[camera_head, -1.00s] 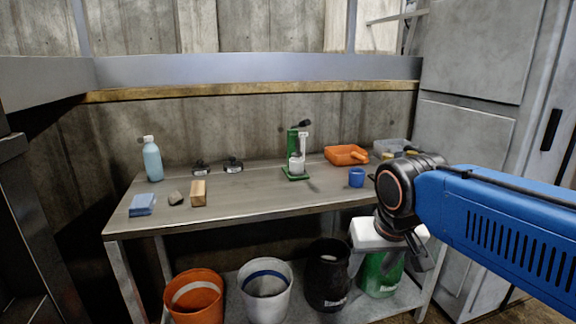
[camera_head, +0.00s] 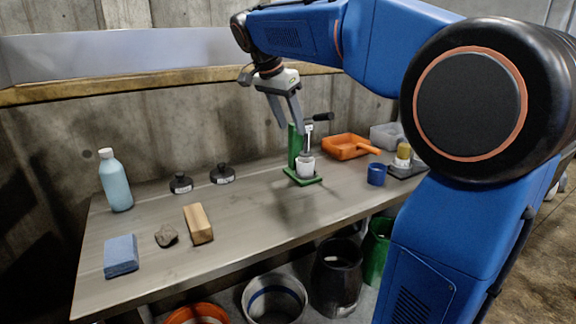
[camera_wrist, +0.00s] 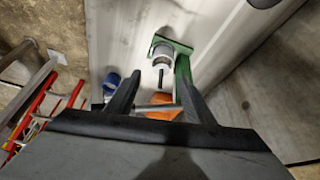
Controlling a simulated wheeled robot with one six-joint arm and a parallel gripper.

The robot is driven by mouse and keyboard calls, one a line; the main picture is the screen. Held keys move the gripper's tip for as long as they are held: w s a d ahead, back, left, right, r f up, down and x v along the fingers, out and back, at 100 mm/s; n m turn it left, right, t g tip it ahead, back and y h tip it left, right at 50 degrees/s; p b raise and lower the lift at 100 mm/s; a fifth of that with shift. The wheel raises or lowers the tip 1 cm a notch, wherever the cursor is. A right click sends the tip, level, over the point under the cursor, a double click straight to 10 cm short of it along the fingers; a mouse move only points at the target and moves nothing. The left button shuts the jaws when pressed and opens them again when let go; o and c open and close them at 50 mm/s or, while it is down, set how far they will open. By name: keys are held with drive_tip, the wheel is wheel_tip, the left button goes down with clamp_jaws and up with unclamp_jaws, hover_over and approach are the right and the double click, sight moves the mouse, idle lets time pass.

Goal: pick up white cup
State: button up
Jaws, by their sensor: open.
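The white cup (camera_head: 305,167) stands on the base of a green press (camera_head: 294,147) on the workbench, under the press's plunger. It also shows in the wrist view (camera_wrist: 162,62), where the green press surrounds it on one side. My gripper (camera_head: 291,124) is open and empty, pointing down above and slightly left of the press in the head view. In the wrist view the fingertips (camera_wrist: 160,76) are spread, with the cup beyond and roughly between them. The cup and fingers look apart; the exact gap is hard to tell.
The press lever (camera_head: 320,117) sticks out right, near my fingers. A blue cup (camera_head: 376,174), an orange dustpan (camera_head: 345,147) and a grey tray (camera_head: 387,135) stand to the right. The bench (camera_head: 255,215) front-middle is clear.

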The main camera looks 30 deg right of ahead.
hover_over(299, 171)
wheel_tip(299, 171, down, 11)
drive_tip(key=shift+w+d+r, duration=0.15)
drive_tip(key=shift+r, duration=0.05)
drive_tip(key=shift+x, duration=2.7)
drive_tip(key=shift+d, duration=0.15)
drive_tip(key=c, duration=0.8)
drive_tip(key=shift+r, duration=0.1)
